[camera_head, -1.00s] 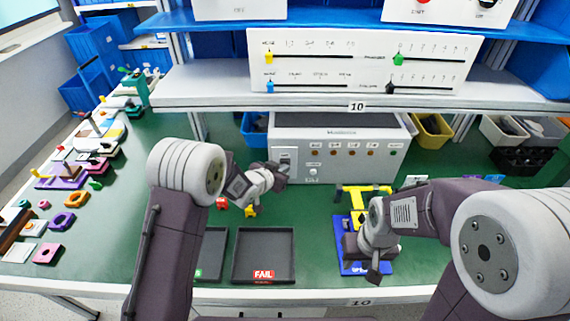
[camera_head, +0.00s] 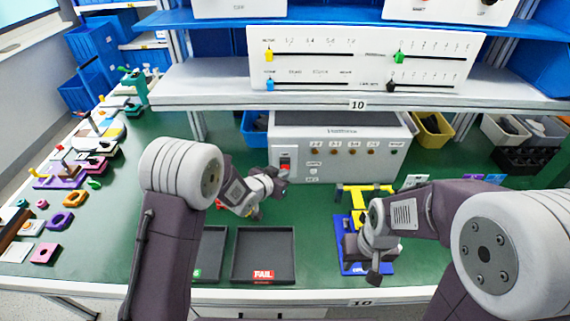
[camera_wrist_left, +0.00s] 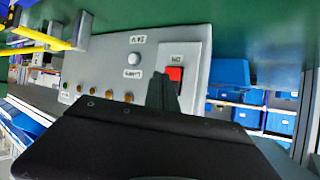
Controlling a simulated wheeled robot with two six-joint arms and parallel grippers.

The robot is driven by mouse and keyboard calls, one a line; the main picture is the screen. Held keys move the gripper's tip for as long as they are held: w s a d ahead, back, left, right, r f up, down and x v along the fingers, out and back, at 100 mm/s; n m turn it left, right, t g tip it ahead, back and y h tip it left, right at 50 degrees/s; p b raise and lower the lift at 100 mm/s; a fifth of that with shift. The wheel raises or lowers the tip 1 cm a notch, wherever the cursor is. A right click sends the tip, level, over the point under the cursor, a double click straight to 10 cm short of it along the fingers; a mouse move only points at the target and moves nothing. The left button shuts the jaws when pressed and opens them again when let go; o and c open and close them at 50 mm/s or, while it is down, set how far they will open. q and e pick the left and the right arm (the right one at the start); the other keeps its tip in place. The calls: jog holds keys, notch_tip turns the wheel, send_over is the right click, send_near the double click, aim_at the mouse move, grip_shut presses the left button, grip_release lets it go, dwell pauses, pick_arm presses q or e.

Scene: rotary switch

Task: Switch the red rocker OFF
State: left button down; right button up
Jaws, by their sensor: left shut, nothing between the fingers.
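The red rocker (camera_head: 286,163) sits in a pale switch plate at the left end of the grey box's front (camera_head: 340,172). In the left wrist view the red rocker (camera_wrist_left: 176,73) shows under the word ON, its lower part hidden by my finger. My left gripper (camera_head: 283,189) is shut and empty, just below and in front of the rocker; its fingertips also show in the left wrist view (camera_wrist_left: 162,84). I cannot tell whether they touch the rocker. My right gripper (camera_head: 373,279) hangs over the blue fixture (camera_head: 350,266); its jaw state is unclear.
A white button (camera_wrist_left: 134,57) and several orange knobs (camera_head: 333,152) are on the same box front. Two dark trays stand in front, one marked FAIL (camera_head: 264,240). A shelf (camera_head: 210,101) with a slider panel (camera_head: 365,65) overhangs the box.

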pick_arm(q)
jog(key=s, duration=0.1)
jog(key=s+b, duration=0.1)
jog(key=s, duration=0.2)
jog(key=shift+s+f, duration=0.1)
jog(key=shift+f, duration=0.25)
jog(key=shift+r, duration=0.1)
